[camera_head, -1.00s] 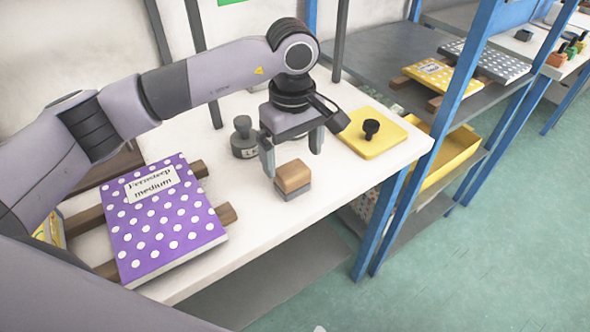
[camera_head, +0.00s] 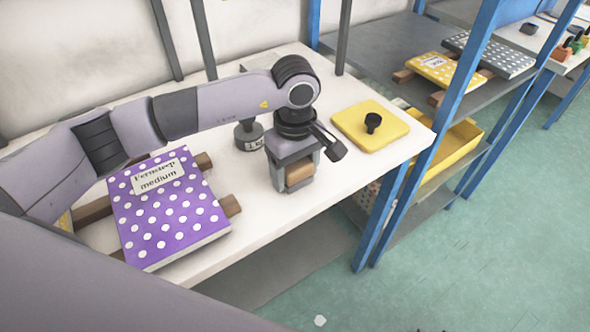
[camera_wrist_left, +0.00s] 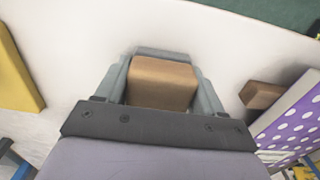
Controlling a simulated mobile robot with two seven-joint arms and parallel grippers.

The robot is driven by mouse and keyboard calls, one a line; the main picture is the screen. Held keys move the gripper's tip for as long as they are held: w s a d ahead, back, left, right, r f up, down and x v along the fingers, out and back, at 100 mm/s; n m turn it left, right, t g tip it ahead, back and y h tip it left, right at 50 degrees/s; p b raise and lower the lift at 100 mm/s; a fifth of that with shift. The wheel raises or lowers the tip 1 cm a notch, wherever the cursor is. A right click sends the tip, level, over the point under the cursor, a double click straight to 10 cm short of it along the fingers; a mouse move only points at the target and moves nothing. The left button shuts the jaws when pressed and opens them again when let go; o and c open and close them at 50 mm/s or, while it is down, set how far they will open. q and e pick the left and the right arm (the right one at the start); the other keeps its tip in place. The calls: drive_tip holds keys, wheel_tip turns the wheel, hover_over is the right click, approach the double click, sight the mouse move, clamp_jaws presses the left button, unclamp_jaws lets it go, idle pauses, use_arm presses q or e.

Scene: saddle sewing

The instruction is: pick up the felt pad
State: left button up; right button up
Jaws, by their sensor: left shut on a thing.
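The felt pad (camera_head: 299,174), a small block with a tan wooden upper part, is on the white table near its front edge. Its grey lower layer is mostly hidden now by the fingers. My left gripper (camera_head: 297,181) points down over it, with one finger on each side, and is shut on it. In the left wrist view the tan block (camera_wrist_left: 161,83) sits between the two grey fingers. I cannot tell whether it is clear of the table. My right gripper is not in view.
A purple dotted pad (camera_head: 168,215) lies on wooden bars at left. A dark weight (camera_head: 249,136) stands behind the gripper. A yellow plate (camera_head: 366,128) with a black knob lies to the right. Blue shelf posts (camera_head: 432,140) rise beyond the table's right end.

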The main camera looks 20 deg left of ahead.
use_arm(q)
drive_tip(key=shift+r, duration=0.1)
wheel_tip(320, 180, up, 20)
drive_tip(key=b, duration=0.1)
idle(0.4)
drive_tip(key=shift+o, duration=1.2)
drive_tip(key=shift+c, duration=0.4)
